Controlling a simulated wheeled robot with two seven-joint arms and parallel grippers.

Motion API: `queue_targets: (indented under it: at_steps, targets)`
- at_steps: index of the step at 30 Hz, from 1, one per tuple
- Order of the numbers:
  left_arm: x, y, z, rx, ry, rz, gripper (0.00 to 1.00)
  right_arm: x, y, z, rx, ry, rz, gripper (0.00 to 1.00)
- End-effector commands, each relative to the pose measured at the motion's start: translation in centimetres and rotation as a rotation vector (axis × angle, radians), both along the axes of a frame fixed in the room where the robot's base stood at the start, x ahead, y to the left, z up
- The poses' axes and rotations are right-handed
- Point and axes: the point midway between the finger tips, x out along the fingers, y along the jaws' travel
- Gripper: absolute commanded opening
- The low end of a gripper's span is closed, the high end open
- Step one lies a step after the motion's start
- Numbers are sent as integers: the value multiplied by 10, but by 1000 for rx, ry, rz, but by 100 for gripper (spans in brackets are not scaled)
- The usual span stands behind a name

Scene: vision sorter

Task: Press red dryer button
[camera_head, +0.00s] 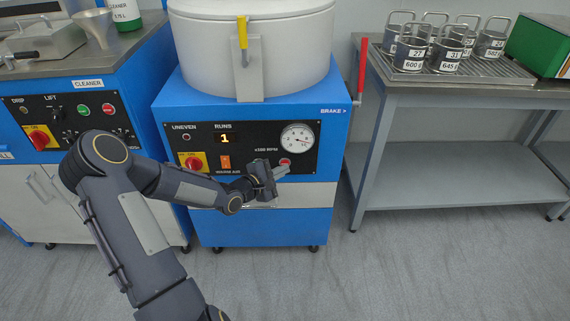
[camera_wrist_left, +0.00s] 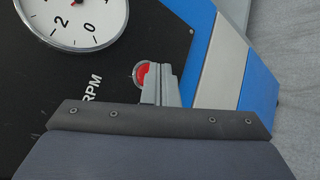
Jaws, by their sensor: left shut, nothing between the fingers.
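The dryer (camera_head: 265,226) is a blue cabinet with a white drum on top and a black control panel. Its red button (camera_head: 285,161) sits low on the panel's right side, below the round dial (camera_head: 297,138). My left gripper (camera_head: 286,170) is shut and empty, its fingertips right at the red button. In the left wrist view the red button (camera_wrist_left: 141,73) shows in a pale ring, partly covered by the fingertips (camera_wrist_left: 160,69). I cannot tell whether they touch it. My right gripper is not in view.
A red switch on a yellow plate (camera_head: 193,162) and an orange switch (camera_head: 225,162) share the panel. A red brake lever (camera_head: 362,67) stands at the dryer's right. The cleaner cabinet (camera_head: 70,80) is left; a grey table (camera_head: 470,84) with several metal cups is right.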

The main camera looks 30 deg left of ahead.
Motion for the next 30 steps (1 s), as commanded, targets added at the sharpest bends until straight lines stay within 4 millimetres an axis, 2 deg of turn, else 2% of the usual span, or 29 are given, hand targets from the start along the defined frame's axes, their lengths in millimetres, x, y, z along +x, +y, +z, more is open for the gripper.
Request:
queue_targets:
  at_steps: [30]
  targets:
    - [5, 3, 1, -1, 0, 0, 0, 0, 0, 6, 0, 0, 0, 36]
